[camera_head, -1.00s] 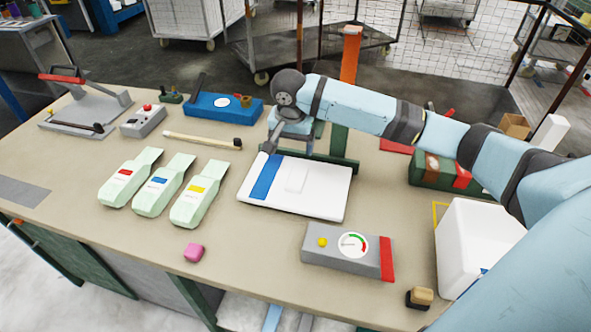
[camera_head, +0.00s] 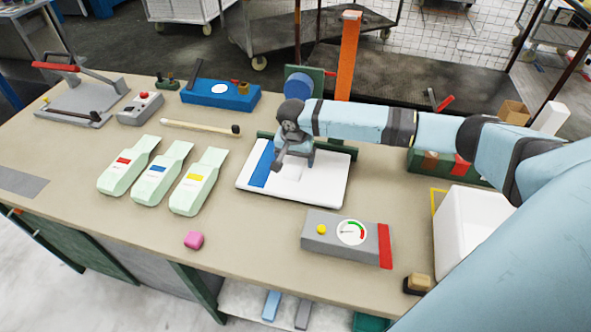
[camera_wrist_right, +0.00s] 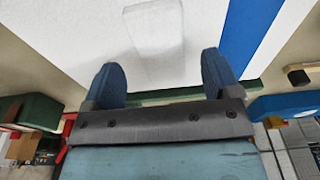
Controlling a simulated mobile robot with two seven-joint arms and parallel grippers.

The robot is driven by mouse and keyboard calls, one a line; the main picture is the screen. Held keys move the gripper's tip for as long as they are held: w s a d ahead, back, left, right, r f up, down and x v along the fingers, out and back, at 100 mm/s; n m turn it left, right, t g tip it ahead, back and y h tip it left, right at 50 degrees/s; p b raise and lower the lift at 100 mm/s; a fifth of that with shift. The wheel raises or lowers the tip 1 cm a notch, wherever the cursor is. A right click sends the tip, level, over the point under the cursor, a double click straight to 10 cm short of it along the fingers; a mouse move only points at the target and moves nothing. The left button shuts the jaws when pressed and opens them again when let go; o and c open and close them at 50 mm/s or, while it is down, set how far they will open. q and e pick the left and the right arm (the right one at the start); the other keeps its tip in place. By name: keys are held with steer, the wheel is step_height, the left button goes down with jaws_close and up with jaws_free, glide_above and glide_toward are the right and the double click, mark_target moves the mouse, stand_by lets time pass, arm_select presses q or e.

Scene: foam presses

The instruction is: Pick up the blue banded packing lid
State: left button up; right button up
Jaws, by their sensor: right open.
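The blue banded packing lid (camera_head: 318,188) is a flat white slab lying on the bench, with a blue stripe near its left end and a low raised white block (camera_head: 292,173) in its middle. My right gripper (camera_head: 286,168) is over the lid near that block, partly covering it. In the right wrist view my right gripper (camera_wrist_right: 162,72) is open and empty, its blue fingers apart. That view also shows the lid (camera_wrist_right: 60,35), with the raised block (camera_wrist_right: 155,40) ahead of the gap between the fingers. My left gripper is not in view.
Three pale green pouches (camera_head: 163,175) lie left of the lid. A grey gauge box (camera_head: 325,232) stands in front of it, and a white bin (camera_head: 467,225) to the right. An orange post (camera_head: 347,60) and green frame stand behind.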

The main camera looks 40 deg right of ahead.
steer(key=shift+w+d+f, duration=0.1)
steer(key=shift+w+f, duration=0.05)
steer(key=shift+f, duration=0.8)
steer(key=shift+c, duration=0.2)
steer(key=c, duration=1)
